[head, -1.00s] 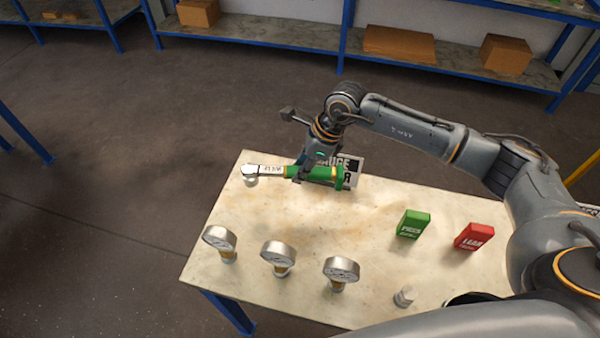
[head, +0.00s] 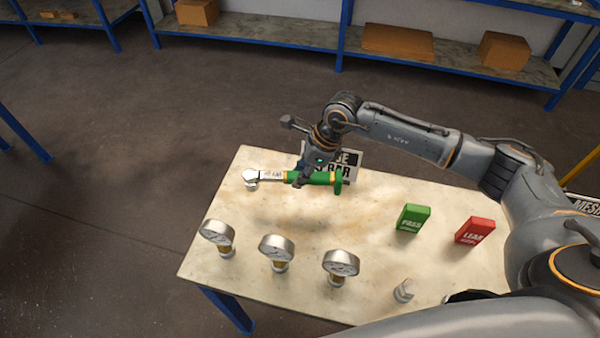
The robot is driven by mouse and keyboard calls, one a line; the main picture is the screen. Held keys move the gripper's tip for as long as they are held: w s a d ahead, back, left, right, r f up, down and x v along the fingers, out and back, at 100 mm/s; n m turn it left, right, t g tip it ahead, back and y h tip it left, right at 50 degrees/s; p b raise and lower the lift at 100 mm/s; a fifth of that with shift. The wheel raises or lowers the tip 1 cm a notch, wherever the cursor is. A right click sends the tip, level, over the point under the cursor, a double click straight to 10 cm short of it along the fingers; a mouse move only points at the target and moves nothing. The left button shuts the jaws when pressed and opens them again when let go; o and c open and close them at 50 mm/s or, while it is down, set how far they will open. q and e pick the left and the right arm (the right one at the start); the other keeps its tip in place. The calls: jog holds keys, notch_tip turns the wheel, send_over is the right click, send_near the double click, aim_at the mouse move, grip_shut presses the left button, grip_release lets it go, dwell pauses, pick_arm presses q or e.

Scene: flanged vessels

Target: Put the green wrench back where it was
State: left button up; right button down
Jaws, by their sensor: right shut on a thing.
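The green wrench (head: 325,179) has a green handle and a silver head that points left. It lies along the far part of the pale table (head: 255,215); I cannot tell whether it touches the top. My right gripper (head: 302,180) comes down from above and is shut on the wrench near the left end of its green handle, hiding a little of it. A black and white sign (head: 349,162) stands just behind the handle, partly hidden by my gripper. My left gripper is not in view.
Three gauges (head: 276,250) stand along the front left of the table. A green block (head: 413,218), a red block (head: 475,231) and a metal fitting (head: 403,291) are to the right. The table's middle is clear. Shelves with cardboard boxes (head: 399,42) line the back.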

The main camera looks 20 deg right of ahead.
jog(key=shift+f+b, duration=2.7)
jog(key=shift+f, duration=0.35)
jog(key=shift+f+b, duration=0.4)
jog(key=shift+b, duration=0.05)
jog(key=c, duration=1)
grip_release()
jog(key=shift+o, duration=0.3)
jog(key=shift+f, duration=0.1)
